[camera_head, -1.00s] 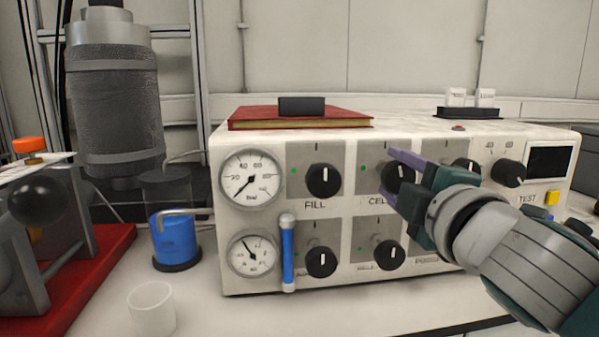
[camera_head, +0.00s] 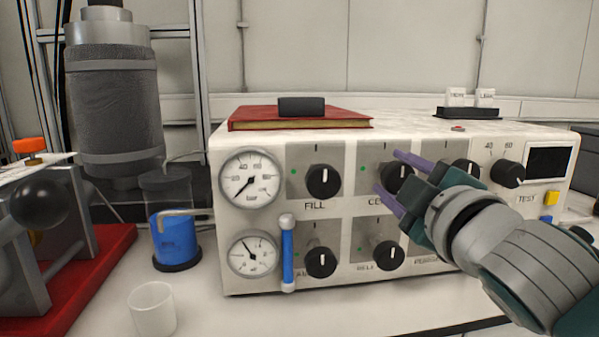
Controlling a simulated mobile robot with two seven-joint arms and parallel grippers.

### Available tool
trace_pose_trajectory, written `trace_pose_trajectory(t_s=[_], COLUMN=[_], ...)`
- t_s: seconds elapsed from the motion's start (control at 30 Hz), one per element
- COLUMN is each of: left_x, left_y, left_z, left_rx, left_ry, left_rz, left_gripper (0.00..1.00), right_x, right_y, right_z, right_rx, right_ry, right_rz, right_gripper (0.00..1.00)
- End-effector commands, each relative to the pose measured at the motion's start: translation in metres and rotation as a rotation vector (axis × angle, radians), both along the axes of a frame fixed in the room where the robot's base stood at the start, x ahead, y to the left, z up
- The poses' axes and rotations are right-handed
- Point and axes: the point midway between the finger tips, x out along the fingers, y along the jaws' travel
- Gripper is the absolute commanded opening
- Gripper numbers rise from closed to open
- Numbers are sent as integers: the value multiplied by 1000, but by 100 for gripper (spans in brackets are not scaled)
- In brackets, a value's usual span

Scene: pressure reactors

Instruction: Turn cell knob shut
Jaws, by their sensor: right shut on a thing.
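The cell knob (camera_head: 396,176) is a round black knob on the upper row of the white control panel, above the partly hidden "CELL" label. My right gripper (camera_head: 388,172) comes in from the right. Its purple fingers straddle the knob, one at its upper right and one at its lower left, and are shut on it. A small green light (camera_head: 363,169) shows left of the knob. The fingers cover part of the knob's edge. My left gripper is not in view.
The fill knob (camera_head: 323,181) is to the left, and more black knobs sit below and to the right. Two gauges (camera_head: 251,179) are at the panel's left. A blue tube (camera_head: 287,252) stands upright before the panel. A red book (camera_head: 300,117) lies on top. A white cup (camera_head: 152,309) stands in front.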

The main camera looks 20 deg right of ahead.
Motion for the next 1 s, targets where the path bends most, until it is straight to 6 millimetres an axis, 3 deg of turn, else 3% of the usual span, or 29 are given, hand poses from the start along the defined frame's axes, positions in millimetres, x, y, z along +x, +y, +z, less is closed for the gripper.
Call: trace_pose_trajectory(t_s=[0.1, 0.13, 0.37, 0.7, 1.0], left_x=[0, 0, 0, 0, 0], left_y=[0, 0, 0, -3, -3], left_z=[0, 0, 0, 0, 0], left_rx=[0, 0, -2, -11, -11], left_ry=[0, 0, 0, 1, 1], left_rz=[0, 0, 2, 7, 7], left_gripper=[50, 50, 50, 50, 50], right_x=[0, 0, 0, -5, -57], right_y=[0, 0, 0, 2, 14], right_z=[0, 0, 0, 0, -2], right_rx=[4, 4, 2, 1, 4], right_ry=[0, 0, 0, 1, 4], right_rz=[0, 0, 0, 0, 0], right_gripper=[0, 58, 84, 84, 84])
